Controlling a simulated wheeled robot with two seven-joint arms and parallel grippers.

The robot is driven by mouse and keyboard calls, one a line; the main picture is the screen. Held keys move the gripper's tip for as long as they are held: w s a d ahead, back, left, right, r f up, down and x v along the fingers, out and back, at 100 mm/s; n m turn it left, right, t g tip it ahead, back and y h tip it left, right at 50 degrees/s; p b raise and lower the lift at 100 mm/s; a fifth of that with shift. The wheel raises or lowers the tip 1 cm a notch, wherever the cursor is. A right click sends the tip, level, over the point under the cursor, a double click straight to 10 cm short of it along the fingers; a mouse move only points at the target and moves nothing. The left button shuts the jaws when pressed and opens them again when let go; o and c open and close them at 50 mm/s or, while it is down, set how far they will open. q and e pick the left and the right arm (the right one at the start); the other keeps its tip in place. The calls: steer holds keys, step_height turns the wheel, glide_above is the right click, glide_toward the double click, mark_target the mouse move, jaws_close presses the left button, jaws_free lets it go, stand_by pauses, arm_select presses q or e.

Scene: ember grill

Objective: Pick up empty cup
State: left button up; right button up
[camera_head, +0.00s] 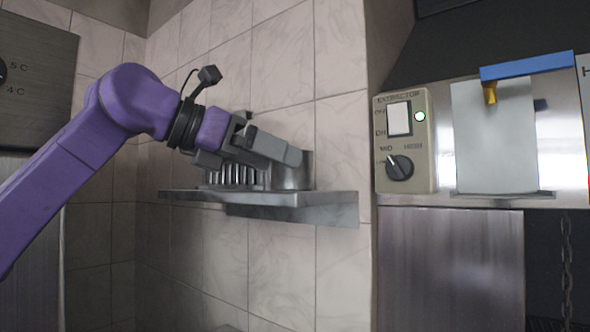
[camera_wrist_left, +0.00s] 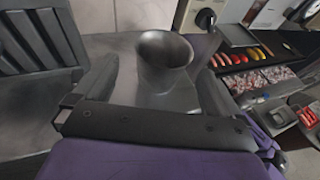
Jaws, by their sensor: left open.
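A grey metal cup (camera_head: 308,168) stands upright on a metal wall shelf (camera_head: 335,200), partly hidden behind my left gripper (camera_head: 285,158) in the head view. In the left wrist view the cup (camera_wrist_left: 165,62) stands between the two spread fingers of my left gripper (camera_wrist_left: 156,78). Its mouth is open and I see nothing inside it. The gripper is open, with a visible gap between the cup and each finger. My right gripper is not in view.
A slatted metal rack (camera_head: 235,175) sits on the shelf left of the cup. The tiled wall is close behind. An extractor switch box (camera_head: 404,142) is to the right. In the left wrist view, a grill (camera_wrist_left: 262,78) with food lies at the right.

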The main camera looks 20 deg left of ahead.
mark_target(299, 178)
arm_select(q)
steer(key=p+x, duration=0.1)
steer(key=x, duration=0.4)
steer(key=shift+w, duration=0.1)
steer(key=shift+s+d, duration=0.1)
steer(key=shift+s, duration=0.1)
steer(key=shift+c, duration=0.3)
steer(key=c, duration=1)
steer(key=shift+r, duration=0.1)
